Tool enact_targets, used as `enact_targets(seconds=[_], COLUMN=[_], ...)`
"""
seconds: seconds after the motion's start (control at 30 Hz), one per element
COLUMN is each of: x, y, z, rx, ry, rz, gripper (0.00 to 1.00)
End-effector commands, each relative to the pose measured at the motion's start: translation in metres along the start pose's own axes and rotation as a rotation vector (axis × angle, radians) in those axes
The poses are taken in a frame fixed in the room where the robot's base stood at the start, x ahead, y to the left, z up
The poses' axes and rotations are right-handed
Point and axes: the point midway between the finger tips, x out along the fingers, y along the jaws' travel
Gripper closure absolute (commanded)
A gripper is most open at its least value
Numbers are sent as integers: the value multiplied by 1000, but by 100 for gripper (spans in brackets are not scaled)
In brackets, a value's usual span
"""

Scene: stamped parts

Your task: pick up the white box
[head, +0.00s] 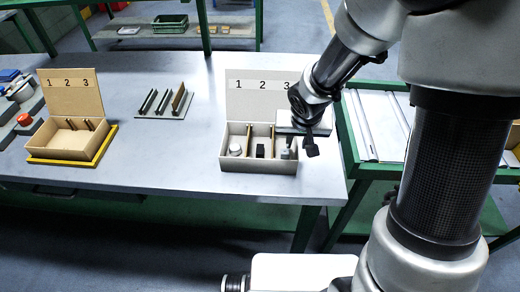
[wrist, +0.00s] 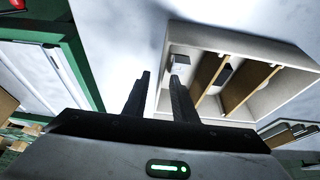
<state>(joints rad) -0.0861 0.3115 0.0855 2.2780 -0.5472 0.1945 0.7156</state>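The palest box in view is the open white box (head: 258,184) at the right end of the grey table, with a raised lid (head: 253,100) marked 1, 2, 3. Two brown dividers split it into three compartments, each with a small object in it; one is pale (head: 236,149), one dark (head: 260,151). The box also shows in the wrist view (wrist: 236,38). My gripper (wrist: 159,76) is open at its right side. In the wrist view one finger appears outside the side wall and the other inside, over the third compartment. Contact with the wall is unclear.
A tan box (head: 62,138) with a similar lid stands in a yellow tray (head: 85,161) at the left. A plate with upright strips (head: 165,105) lies between the boxes. A green-framed cart (head: 378,120) stands right of the table. The table front is clear.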

Motion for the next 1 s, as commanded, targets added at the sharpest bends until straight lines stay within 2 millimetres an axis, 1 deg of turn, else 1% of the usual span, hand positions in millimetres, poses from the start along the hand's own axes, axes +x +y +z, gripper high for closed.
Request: enact_targets(seconds=[0.87,0.9,0.97,1.0], x=[4,4,4,4], y=[0,0,0,0], z=[2,2,2,2], rx=[0,0,0,0], ry=[0,0,0,0], rz=[0,0,0,0], gripper=[75,77,87,94])
